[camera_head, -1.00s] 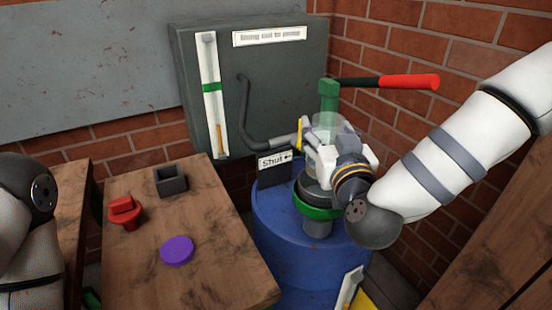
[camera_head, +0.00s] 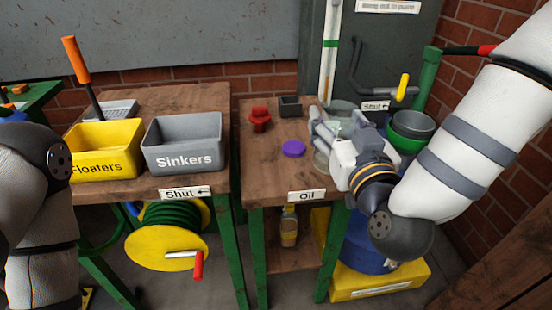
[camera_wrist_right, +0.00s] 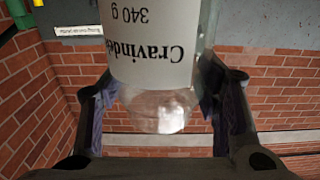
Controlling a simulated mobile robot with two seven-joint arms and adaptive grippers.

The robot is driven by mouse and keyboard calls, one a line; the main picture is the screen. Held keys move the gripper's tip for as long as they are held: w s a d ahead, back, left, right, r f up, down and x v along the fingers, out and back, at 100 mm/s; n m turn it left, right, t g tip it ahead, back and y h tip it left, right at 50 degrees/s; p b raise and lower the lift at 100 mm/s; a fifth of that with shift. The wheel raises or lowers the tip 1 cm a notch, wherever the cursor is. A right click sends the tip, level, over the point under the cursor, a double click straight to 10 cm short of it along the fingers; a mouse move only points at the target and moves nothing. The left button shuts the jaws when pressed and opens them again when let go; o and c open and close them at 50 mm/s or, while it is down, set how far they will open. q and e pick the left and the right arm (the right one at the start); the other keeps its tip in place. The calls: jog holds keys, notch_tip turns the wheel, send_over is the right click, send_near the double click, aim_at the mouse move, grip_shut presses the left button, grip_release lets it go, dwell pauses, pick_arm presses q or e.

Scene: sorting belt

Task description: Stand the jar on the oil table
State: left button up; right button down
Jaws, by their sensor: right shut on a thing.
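The jar (camera_head: 321,160) is clear glass, partly hidden behind my right gripper in the head view. In the right wrist view, the jar (camera_wrist_right: 155,45) shows a white label with dark lettering and clear glass below it. My right gripper (camera_head: 318,128) is shut on the jar, with a finger on each side. It holds it at the right edge of the oil table (camera_head: 262,172), a wooden top with an "Oil" sign on its front. I cannot tell whether the jar touches the table. My left arm shows at the left edge, its gripper out of view.
On the oil table are a red knob-like piece (camera_head: 260,118), a dark square holder (camera_head: 290,106) and a purple disc (camera_head: 294,149). Its front left is clear. The yellow Floaters bin (camera_head: 104,165) and grey Sinkers bin (camera_head: 184,158) stand left. A blue drum (camera_head: 357,240) stands right.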

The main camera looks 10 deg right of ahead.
jog(key=w+f+b, duration=0.1)
jog(key=w+f, duration=0.3)
jog(key=w+d+f+b, duration=0.1)
jog(key=w+f, duration=0.4)
jog(key=w+f+b, duration=0.1)
jog(key=w+f, duration=0.3)
jog(key=w, duration=0.1)
jog(key=shift+d+f, duration=0.2)
jog(key=shift+d, duration=0.15)
jog(key=shift+r, duration=0.2)
jog(key=shift+f, duration=0.15)
jog(key=c, duration=0.6)
grip_release()
pick_arm(q)
jog(key=shift+g, duration=0.9)
jog(key=s+f, duration=0.4)
jog(key=shift+s+f, duration=0.1)
pick_arm(e)
jog(key=shift+o, duration=0.2)
